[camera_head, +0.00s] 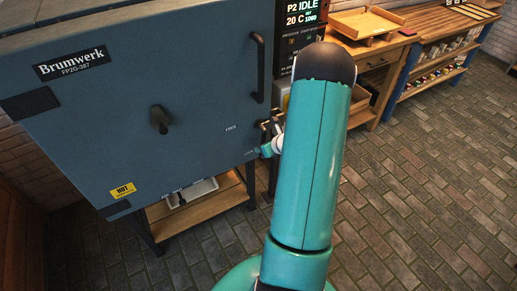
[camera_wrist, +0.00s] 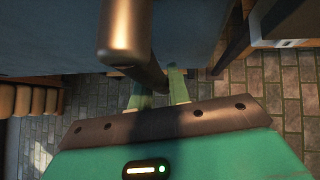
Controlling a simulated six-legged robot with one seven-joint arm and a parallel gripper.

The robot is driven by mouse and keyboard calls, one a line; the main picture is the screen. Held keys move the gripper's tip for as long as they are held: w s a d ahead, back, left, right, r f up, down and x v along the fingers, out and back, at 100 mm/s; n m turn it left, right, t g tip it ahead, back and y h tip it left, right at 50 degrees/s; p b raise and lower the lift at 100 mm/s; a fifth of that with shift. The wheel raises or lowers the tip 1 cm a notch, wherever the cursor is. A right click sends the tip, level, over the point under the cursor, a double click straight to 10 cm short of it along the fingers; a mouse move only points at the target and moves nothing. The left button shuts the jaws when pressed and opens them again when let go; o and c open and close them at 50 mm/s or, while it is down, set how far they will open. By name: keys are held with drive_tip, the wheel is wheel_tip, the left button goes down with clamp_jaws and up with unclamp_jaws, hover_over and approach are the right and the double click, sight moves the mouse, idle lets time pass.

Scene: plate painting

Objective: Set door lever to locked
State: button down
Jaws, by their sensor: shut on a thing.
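The blue-grey kiln door (camera_head: 120,90) fills the left of the head view and looks closed. Its door lever (camera_head: 267,127) is at the door's right edge, partly hidden by my arm. Small white marks, seemingly a free mark and a lock mark, sit on the door left of it. My gripper (camera_head: 268,149) is at the lever. In the wrist view the lever is a thick dark bronze hub (camera_wrist: 127,35) with a bar running down between the fingers of my gripper (camera_wrist: 160,85), which is shut on that bar. The lever's exact angle is hard to tell.
A vertical black handle (camera_head: 258,68) is on the door above the lever, and a dark knob (camera_head: 160,118) is mid-door. A control panel (camera_head: 302,20) reads IDLE. A wooden bench with a tray (camera_head: 366,24) stands at the back right. The brick floor (camera_head: 430,170) at right is clear.

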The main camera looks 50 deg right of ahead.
drive_tip(key=shift+d+r+h, duration=0.1)
drive_tip(key=shift+d+h, duration=0.35)
drive_tip(key=shift+h, duration=0.05)
drive_tip(key=shift+d, duration=0.1)
drive_tip(key=c, duration=1.3)
unclamp_jaws()
drive_tip(key=shift+s, duration=0.1)
drive_tip(key=v, duration=1.3)
drive_tip(key=shift+s+r, duration=0.2)
drive_tip(key=shift+r, duration=0.15)
